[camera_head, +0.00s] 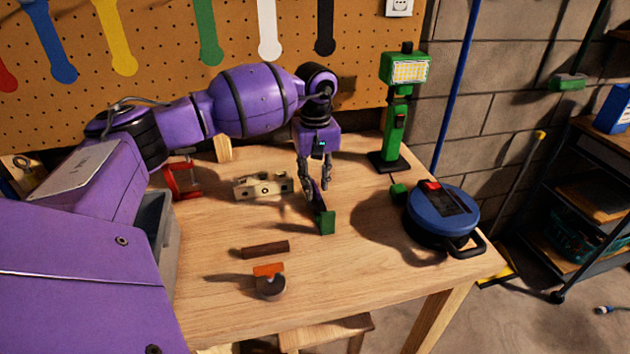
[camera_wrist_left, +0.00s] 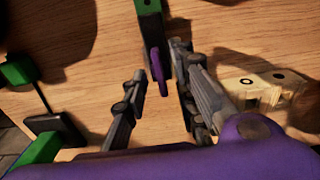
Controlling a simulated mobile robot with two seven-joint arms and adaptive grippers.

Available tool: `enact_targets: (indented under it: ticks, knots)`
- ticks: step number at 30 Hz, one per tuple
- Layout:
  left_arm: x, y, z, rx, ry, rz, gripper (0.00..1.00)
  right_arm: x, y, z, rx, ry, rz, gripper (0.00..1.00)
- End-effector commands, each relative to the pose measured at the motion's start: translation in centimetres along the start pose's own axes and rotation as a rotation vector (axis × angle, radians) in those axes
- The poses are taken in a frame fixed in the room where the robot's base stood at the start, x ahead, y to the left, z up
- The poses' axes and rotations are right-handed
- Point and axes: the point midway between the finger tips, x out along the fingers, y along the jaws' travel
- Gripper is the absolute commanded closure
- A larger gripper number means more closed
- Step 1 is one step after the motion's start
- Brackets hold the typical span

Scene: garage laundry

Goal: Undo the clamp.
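A tool with a green block end (camera_head: 325,222) and a dark bar with a purple part, possibly a clamp, is at the middle of the wooden bench. In the left wrist view its green end (camera_wrist_left: 148,6) is at the top, and its purple part (camera_wrist_left: 158,75) reaches toward the gap between my fingers. My left gripper (camera_head: 318,187) points down just behind and above it. Its fingers are apart, with nothing visibly gripped. A red C-shaped clamp-like tool (camera_head: 183,180) stands at the bench's left, partly behind my arm. My right gripper is not seen.
A pale block with holes (camera_head: 263,187) lies left of my gripper. A green lamp (camera_head: 395,120) and blue cable reel (camera_head: 442,214) stand right. A brown bar (camera_head: 265,249) and an orange-topped round item (camera_head: 270,284) lie in front. The front-right bench top is clear.

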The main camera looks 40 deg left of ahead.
Motion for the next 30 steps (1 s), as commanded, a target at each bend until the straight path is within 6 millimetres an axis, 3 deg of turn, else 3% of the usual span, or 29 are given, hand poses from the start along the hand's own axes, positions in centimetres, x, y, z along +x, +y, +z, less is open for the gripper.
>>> enact_targets:
  ticks: [10, 16, 30]
  knots:
    - [0.56, 0.01, 0.02, 0.000, 0.000, 0.000, 0.74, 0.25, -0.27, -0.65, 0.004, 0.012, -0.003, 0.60]
    - [0.55, -0.01, 0.02, 0.000, 0.000, 0.000, 1.00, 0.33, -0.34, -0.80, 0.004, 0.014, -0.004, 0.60]
    - [0.58, -0.08, 0.01, -0.059, -0.001, -0.003, 1.00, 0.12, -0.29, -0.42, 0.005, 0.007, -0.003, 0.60]
